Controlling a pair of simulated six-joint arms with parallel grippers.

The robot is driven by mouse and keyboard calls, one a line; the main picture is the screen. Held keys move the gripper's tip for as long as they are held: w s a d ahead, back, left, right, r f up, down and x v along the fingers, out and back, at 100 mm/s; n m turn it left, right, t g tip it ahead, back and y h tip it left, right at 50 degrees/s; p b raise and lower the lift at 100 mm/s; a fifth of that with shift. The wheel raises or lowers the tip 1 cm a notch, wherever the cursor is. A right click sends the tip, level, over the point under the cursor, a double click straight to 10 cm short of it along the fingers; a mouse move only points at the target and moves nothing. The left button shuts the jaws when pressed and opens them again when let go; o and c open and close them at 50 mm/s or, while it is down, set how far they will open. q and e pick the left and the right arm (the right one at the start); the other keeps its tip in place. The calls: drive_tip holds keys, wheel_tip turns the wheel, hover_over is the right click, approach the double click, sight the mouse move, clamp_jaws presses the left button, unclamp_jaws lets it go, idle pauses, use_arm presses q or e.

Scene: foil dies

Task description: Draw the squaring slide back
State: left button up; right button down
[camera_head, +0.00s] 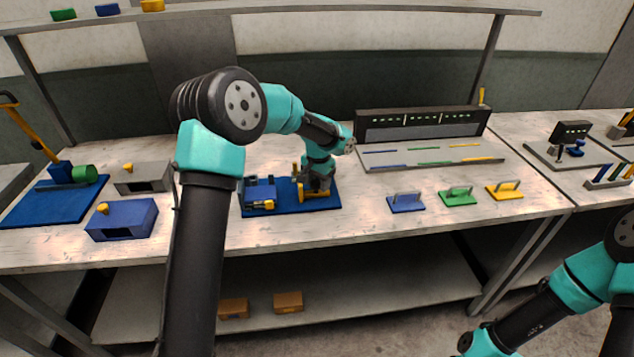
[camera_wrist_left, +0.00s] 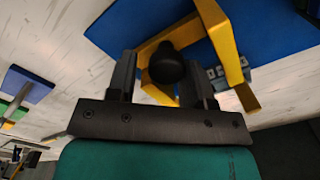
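The squaring slide appears to be the yellow bracket (camera_head: 303,193) on the blue base (camera_head: 289,207) in the head view. The left wrist view shows the yellow bracket (camera_wrist_left: 214,28) beside a round black knob (camera_wrist_left: 166,66). My left gripper (camera_head: 318,186) is low over the bracket, pointing down. In the left wrist view my left gripper (camera_wrist_left: 160,82) has its fingers apart, one on each side of the knob. A gap shows between the knob and the left finger; I cannot tell whether the right finger touches it. My right gripper is out of view; only its arm shows at lower right.
A blue box (camera_head: 121,219) and a grey box (camera_head: 143,177) stand farther left. Blue (camera_head: 406,203), green (camera_head: 458,197) and yellow (camera_head: 505,190) handled plates lie to the right. Bare tabletop lies between.

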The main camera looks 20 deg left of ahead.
use_arm(q)
drive_tip(key=shift+a, duration=0.1)
idle(0.3)
drive_tip(key=shift+r, duration=0.4)
wheel_tip(320, 180, up, 17)
drive_tip(key=shift+f, duration=0.2)
idle(0.4)
